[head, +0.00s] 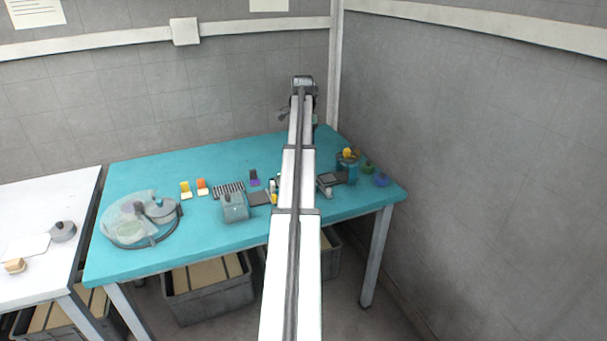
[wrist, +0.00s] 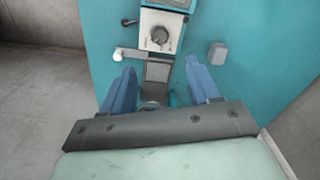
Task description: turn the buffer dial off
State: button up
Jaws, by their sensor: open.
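In the wrist view, the dial (wrist: 159,36) is a round grey knob on a pale panel (wrist: 150,22), part of a unit standing on the teal table. Which way its pointer faces is too small to tell. My gripper (wrist: 160,76) is open, its two blue fingers spread apart. The dial lies beyond the fingertips, roughly in line with the gap between them, with no finger touching it. A grey block (wrist: 158,70) shows between the fingers, below the panel. In the head view my arm hides most of the unit and the gripper's fingers.
A pale bar with a white end (wrist: 118,56) sticks out left of the block. A small grey box (wrist: 217,53) sits to the right. In the head view, the teal table (head: 130,180) holds a round glass-covered tray (head: 125,222), a grey box (head: 235,207) and several small coloured items.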

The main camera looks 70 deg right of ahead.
notch_tip(320, 180, down, 14)
jog(key=shift+r, duration=0.15)
dwell(0.5)
jog(key=c, duration=1)
